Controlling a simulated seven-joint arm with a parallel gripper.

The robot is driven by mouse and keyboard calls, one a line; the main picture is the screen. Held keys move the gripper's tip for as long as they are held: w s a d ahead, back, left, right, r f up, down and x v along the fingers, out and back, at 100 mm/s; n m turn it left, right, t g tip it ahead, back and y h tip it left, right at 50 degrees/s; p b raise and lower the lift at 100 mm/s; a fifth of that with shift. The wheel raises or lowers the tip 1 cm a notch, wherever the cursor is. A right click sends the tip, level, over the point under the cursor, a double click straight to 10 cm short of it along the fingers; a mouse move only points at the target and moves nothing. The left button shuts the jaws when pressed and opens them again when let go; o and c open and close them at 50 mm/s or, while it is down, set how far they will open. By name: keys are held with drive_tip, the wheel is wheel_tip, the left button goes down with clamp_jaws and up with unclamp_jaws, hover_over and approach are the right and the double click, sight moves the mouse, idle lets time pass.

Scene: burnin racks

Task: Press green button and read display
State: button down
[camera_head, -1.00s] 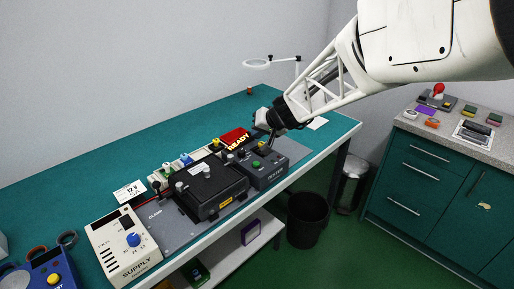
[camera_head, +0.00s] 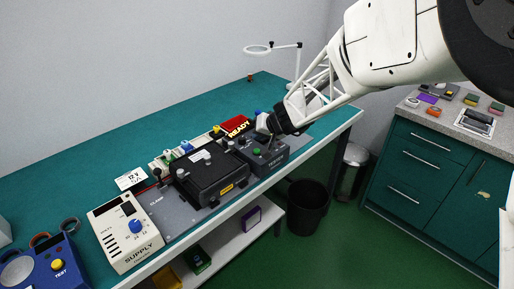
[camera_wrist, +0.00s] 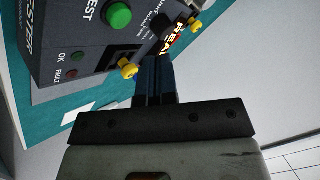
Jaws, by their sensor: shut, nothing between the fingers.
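The dark grey tester (camera_head: 264,160) stands on the green bench at the right end of the fixture plate. Its green button (camera_head: 257,151) shows on top, and it shows large in the wrist view (camera_wrist: 118,15) beside the word TEST. My gripper (camera_head: 266,132) is over the tester's back right part. In the wrist view my gripper (camera_wrist: 155,66) has its fingers together, with nothing between them.
A black clamp box (camera_head: 212,177) and a cream supply (camera_head: 125,232) stand left of the tester. The bench's back left is clear.

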sight(258, 150)
drive_tip(key=shift+f, duration=1.3)
drive_tip(key=shift+f, duration=0.85)
idle(2.2)
drive_tip(key=shift+r, duration=0.85)
drive_tip(key=shift+r, duration=0.15)
idle(0.3)
drive_tip(key=shift+r, duration=2.35)
